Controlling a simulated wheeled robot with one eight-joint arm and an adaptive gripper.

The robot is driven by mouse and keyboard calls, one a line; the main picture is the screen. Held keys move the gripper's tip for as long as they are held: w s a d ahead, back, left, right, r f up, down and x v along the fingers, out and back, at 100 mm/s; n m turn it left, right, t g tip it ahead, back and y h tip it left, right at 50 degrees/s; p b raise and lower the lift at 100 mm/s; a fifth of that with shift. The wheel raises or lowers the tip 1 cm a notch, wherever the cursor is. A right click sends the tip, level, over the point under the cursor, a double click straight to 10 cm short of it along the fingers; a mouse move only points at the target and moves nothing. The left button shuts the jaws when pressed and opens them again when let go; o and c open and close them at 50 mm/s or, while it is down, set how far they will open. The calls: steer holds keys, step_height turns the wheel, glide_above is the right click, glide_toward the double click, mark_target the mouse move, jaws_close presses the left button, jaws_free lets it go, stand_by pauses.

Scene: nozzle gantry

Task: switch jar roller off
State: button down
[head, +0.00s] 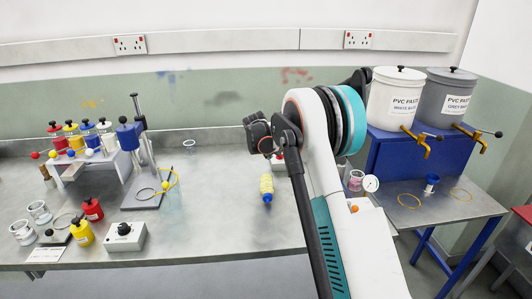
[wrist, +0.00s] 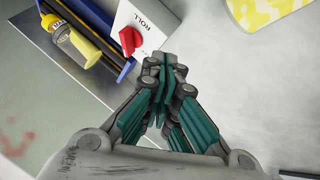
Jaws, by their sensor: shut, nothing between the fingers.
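The jar roller shows in the wrist view as a blue frame with dark rollers (wrist: 92,28) and a white panel marked "ROLL" (wrist: 150,22). A red knob (wrist: 129,40) sits on that panel; I cannot tell which setting it points to. A bottle with a yellow band (wrist: 76,44) lies on the rollers. My gripper (wrist: 163,72) is shut and empty, its fingertips beside the knob, to its right in the picture; contact is not clear. In the head view my gripper (head: 263,140) is over the bench, and my arm hides most of the roller.
A grey box with a black knob (head: 124,236) and coloured jars stand at the left. PVC paste tubs (head: 395,97) stand on a blue stand at the right.

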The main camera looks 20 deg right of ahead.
mark_target(279, 158)
steer(key=b+x, duration=0.1)
steer(key=x, duration=0.3)
steer(key=shift+s, duration=0.15)
steer(key=shift+w+d+b, duration=0.15)
steer(key=shift+d+b, duration=0.05)
steer(key=shift+d, duration=0.4)
steer(key=shift+w+d+b, duration=0.15)
steer(key=shift+d+b, duration=0.05)
steer(key=shift+d, duration=0.4)
steer(key=shift+w+d+r, duration=0.15)
steer(key=shift+w+d, duration=0.05)
steer(key=shift+d, duration=0.55)
